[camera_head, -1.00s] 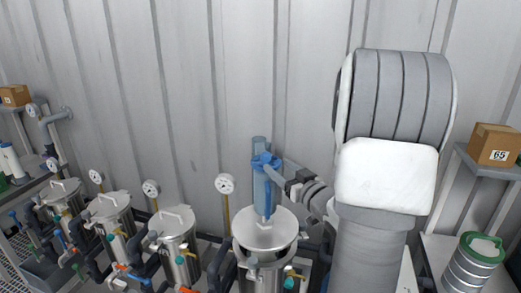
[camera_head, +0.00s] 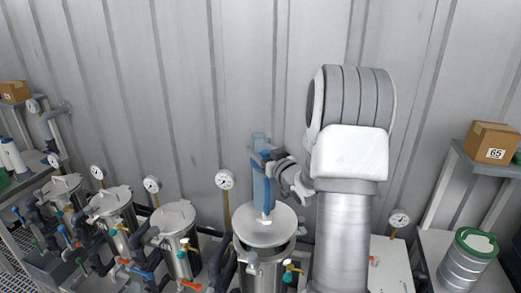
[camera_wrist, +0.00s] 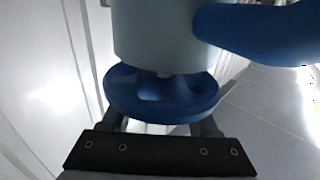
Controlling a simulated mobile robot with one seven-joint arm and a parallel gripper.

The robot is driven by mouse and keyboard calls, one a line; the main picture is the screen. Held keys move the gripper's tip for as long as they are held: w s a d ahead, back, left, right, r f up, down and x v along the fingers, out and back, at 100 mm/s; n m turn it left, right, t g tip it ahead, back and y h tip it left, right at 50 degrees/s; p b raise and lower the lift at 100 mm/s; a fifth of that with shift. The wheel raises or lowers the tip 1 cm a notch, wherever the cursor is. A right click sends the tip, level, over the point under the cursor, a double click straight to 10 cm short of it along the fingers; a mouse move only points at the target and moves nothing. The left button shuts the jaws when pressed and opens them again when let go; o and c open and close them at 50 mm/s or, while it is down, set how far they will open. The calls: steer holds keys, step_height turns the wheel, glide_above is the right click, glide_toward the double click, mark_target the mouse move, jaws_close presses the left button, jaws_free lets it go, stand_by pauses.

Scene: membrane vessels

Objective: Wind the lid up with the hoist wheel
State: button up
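The blue hoist wheel (camera_wrist: 160,97) fills the middle of the wrist view, just below a pale cylinder (camera_wrist: 160,35). In the head view the blue hoist post (camera_head: 261,185) stands behind the vessel, and my wrist hides part of its top. The round metal lid (camera_head: 262,231) is over the vessel (camera_head: 265,272), with a dark gap showing under its edge. My gripper (camera_wrist: 160,122) is at the wheel, its fingers apart, one toward each side. The wheel hides the fingertips, so I cannot tell whether they press on it.
Several other lidded vessels (camera_head: 175,245) with pipes and valves stand in a row to the left. A gauge (camera_head: 224,180) rises beside the hoist. On the right are a box marked 65 (camera_head: 490,142) on a shelf and a green-topped canister (camera_head: 467,262). A corrugated wall stands close behind.

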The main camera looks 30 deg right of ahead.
jaws_close()
steer(key=shift+n+y+b, duration=0.3)
steer(key=shift+y+b, duration=0.05)
steer(key=shift+y, duration=0.15)
steer(key=shift+a+n+y, duration=0.25)
steer(key=shift+n+y, duration=0.45)
steer(key=shift+y, duration=0.4)
steer(key=shift+o, duration=0.9)
jaws_free()
steer(key=shift+s+b, duration=0.15)
steer(key=shift+b, duration=0.15)
